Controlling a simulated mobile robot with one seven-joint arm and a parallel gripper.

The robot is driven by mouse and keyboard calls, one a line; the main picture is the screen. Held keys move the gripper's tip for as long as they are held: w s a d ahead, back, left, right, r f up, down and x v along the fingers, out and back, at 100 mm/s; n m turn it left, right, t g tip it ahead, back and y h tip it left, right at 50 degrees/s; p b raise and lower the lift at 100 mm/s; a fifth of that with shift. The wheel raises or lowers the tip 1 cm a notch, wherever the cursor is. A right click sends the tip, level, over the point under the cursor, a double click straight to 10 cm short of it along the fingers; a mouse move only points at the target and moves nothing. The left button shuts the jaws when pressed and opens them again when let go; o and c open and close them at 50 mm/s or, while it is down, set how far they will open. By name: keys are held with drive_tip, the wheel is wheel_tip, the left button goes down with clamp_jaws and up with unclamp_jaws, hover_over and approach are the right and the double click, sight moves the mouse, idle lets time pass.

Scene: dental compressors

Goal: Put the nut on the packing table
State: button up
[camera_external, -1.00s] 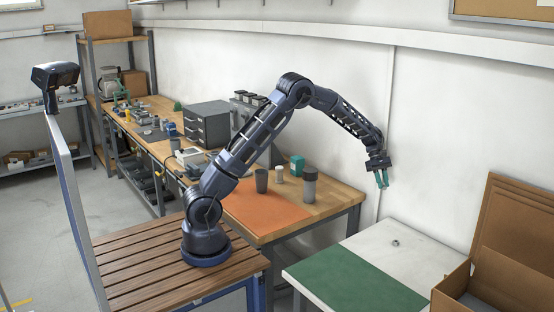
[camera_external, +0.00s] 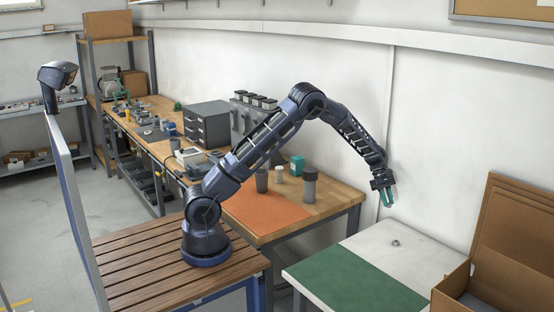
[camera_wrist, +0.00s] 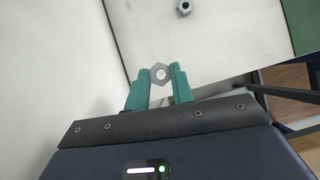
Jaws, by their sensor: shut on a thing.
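My gripper (camera_external: 388,204) has teal fingers and hangs above the back edge of the packing table (camera_external: 366,243), close to the wall.
A green mat (camera_external: 350,283) covers the front of the packing table. An open cardboard box (camera_external: 456,286) stands at its right, with flat cardboard (camera_external: 515,235) behind. The workbench with an orange mat (camera_external: 262,212) is at left. White tabletop around the loose piece is clear.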

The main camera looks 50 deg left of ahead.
sight(387, 227)
wheel_tip(387, 227, down, 10)
drive_tip(key=shift+f, duration=0.1)
idle(0.4)
drive_tip(key=o, duration=1)
drive_tip(key=shift+f, duration=0.1)
